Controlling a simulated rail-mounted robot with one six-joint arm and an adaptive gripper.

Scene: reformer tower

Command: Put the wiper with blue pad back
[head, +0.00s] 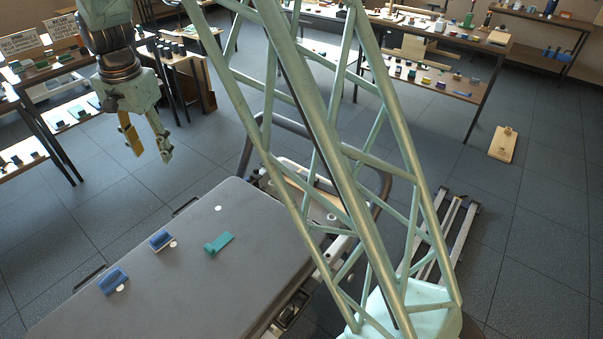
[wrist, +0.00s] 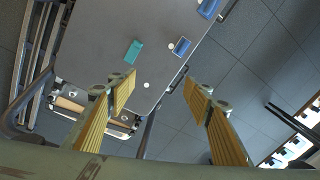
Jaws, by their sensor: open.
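Two blue block-like items lie on the grey cart top (head: 190,290): one near the left edge (head: 112,281), one farther back (head: 160,240). Either may be the wiper with blue pad; I cannot tell which. They also show in the wrist view, one at the middle top (wrist: 182,47) and one at the top edge (wrist: 208,8). A teal item with a raised part (head: 219,243) lies to their right, also in the wrist view (wrist: 133,52). My gripper (head: 152,153) is open and empty, above and beyond the cart's far end; its yellow-padded fingers (wrist: 160,86) are spread wide.
White discs lie on the cart: one beside each blue item and one bare (head: 218,208) near the far end. The cart's handle frame (head: 247,150) rises there. Benches with small items (head: 440,80) stand behind. A wooden board (head: 503,144) lies on the floor.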

